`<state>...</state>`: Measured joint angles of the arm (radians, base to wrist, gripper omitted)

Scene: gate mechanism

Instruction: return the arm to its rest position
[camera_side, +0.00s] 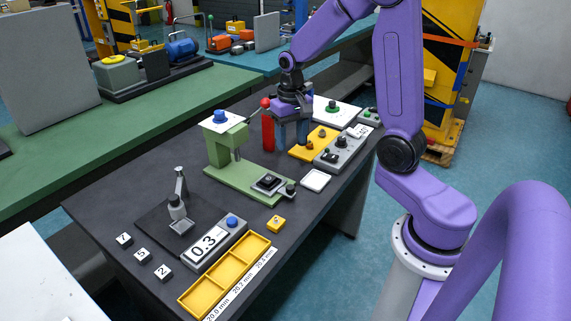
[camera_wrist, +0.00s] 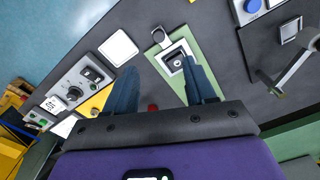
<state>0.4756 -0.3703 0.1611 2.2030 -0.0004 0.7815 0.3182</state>
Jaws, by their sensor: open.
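My purple arm reaches over the dark bench, with my gripper (camera_side: 291,140) pointing down at its far right part. The two blue-grey fingers are apart and nothing is seen held between them. In the wrist view my gripper (camera_wrist: 160,72) also shows spread fingers. A red post (camera_side: 268,132) stands just left of the fingers in the side view; I cannot tell whether they touch. A green fixture (camera_side: 222,150) with a blue button (camera_side: 220,116) stands further left. A small red part (camera_wrist: 152,107) shows between the finger bases in the wrist view.
A yellow plate (camera_side: 313,146) and a grey control box (camera_side: 343,148) lie right of my gripper. A white square pad (camera_side: 316,180) lies nearer. A grey display box (camera_side: 216,243), a yellow tray (camera_side: 225,275) and numbered blocks (camera_side: 142,255) occupy the near end.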

